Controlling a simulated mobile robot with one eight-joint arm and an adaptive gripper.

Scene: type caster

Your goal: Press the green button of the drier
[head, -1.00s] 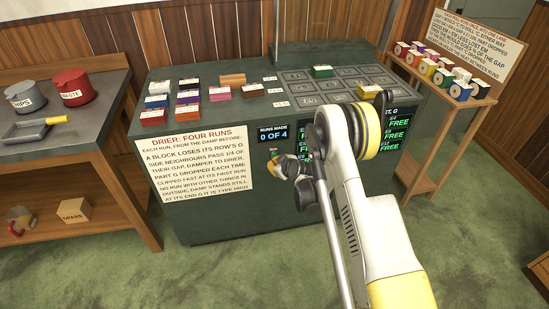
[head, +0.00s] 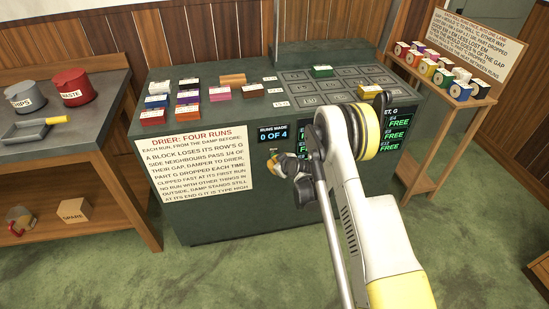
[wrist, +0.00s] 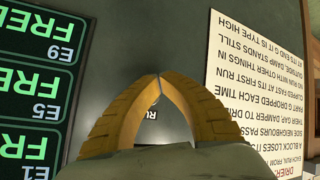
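The drier (head: 215,222) is a dark green cabinet. Its sloping front carries a small display (head: 273,133) reading "RUNS MADE 0 OF 4". Just below the display is a small label (head: 273,149), partly showing beside my gripper (head: 274,161). In the wrist view, part of this label (wrist: 152,114) shows between the yellow fingers of my gripper (wrist: 158,76). The fingertips meet, with nothing seen between them. My gripper is in front of the panel; I cannot tell whether it touches. The green button is not visible and may be behind my fingers.
A white instruction sheet (head: 200,165) is left of my gripper. A green-lettered screen (head: 397,122) is to the right, partly behind my arm. Coloured blocks lie on the drier top. A bench (head: 95,95) stands left, a spool shelf (head: 475,99) right. The floor in front is clear.

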